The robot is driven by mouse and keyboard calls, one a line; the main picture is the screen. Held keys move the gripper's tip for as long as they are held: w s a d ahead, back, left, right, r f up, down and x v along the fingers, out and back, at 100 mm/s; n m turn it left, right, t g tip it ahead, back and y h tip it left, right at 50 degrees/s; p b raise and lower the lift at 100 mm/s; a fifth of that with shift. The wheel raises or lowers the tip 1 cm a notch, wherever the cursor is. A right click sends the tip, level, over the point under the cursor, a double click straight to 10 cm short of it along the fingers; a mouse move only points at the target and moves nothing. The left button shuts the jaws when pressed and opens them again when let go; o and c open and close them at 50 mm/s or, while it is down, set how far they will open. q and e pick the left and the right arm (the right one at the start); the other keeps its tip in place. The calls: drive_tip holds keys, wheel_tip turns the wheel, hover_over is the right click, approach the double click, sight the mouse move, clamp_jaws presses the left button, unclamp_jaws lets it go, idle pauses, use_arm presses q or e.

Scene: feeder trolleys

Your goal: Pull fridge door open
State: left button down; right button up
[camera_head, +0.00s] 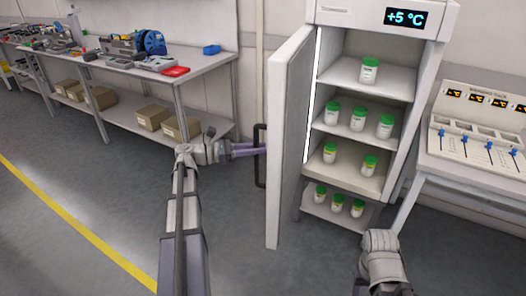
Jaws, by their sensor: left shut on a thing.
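The white fridge (430,62) stands at the centre right with a "+5 °C" display on top. Its door (287,135) is swung open toward the left, and shelves with several green-lidded white jars (369,70) show inside. A dark vertical handle (259,170) is on the door's outer side. My left gripper (258,149) is shut on the handle. My right arm comes in at the lower right, in front of the fridge's right side; its end (381,245) shows, but its fingers cannot be made out.
A control panel on a white table (470,165) is right of the fridge. The grey floor left of the door is clear, with a yellow line (75,222).

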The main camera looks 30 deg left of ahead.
use_arm(q)
drive_tip(key=shift+s+a, duration=0.1)
drive_tip(key=shift+a, duration=0.6)
use_arm(e)
drive_tip(key=shift+a, duration=0.35)
use_arm(q)
drive_tip(key=c, duration=0.8)
unclamp_jaws()
drive_tip(key=shift+o, duration=0.2)
drive_tip(key=v, duration=0.7)
drive_tip(key=shift+s+a, duration=0.2)
drive_tip(key=shift+a, duration=0.15)
use_arm(e)
drive_tip(key=shift+s, duration=0.1)
